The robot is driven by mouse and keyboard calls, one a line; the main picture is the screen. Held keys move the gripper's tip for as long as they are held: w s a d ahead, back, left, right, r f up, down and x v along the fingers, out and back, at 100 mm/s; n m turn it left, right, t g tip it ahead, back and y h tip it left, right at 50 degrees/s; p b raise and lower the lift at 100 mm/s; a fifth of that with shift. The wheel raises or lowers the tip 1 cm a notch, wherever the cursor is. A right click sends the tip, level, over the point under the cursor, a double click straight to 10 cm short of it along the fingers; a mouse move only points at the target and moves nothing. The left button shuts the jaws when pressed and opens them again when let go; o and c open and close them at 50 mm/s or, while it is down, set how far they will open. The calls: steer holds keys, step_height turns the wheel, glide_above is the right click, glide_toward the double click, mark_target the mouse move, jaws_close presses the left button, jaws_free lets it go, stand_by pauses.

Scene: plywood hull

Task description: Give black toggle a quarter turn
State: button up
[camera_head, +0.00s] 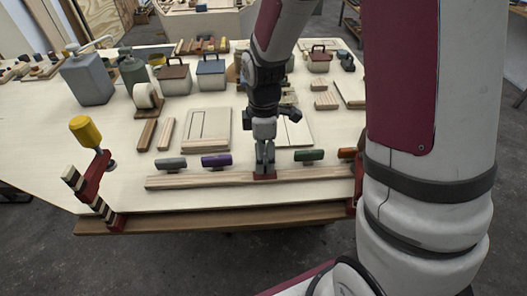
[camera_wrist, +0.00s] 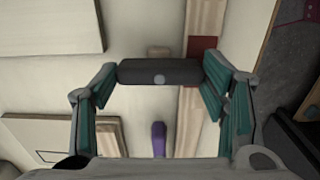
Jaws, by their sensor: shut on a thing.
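The black toggle (camera_wrist: 160,72) lies crosswise between the fingertips of my gripper (camera_wrist: 160,76) in the wrist view. One fingertip is at each end of the toggle, and the jaws are shut on it. In the head view my gripper (camera_head: 265,167) points down at the wooden rail (camera_head: 200,180), between the purple and green toggles, and the black toggle is hidden behind it. A dark red patch (camera_wrist: 202,48) sits on the rail beside the toggle; it also shows in the head view (camera_head: 264,178) under the fingers.
Grey (camera_head: 171,163), purple (camera_head: 216,160), green (camera_head: 309,155) and orange (camera_head: 347,153) toggles stand in the same row. A red clamp with a yellow handle (camera_head: 86,131) is at the left table edge. Flat panels (camera_head: 207,131) lie behind the row.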

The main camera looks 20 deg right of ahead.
steer(key=shift+m, duration=0.3)
steer(key=m, duration=0.3)
steer(key=shift+m+p, duration=0.3)
steer(key=shift+p, duration=0.1)
steer(key=m, duration=0.4)
steer(key=shift+m+p, duration=0.3)
steer(key=shift+p, duration=0.1)
steer(key=m+p, duration=0.1)
steer(key=m, duration=0.3)
steer(key=shift+m, duration=0.3)
steer(key=shift+m+p, duration=0.5)
steer(key=shift+m, duration=1.5)
steer(key=o, duration=1.1)
steer(key=shift+o, duration=0.2)
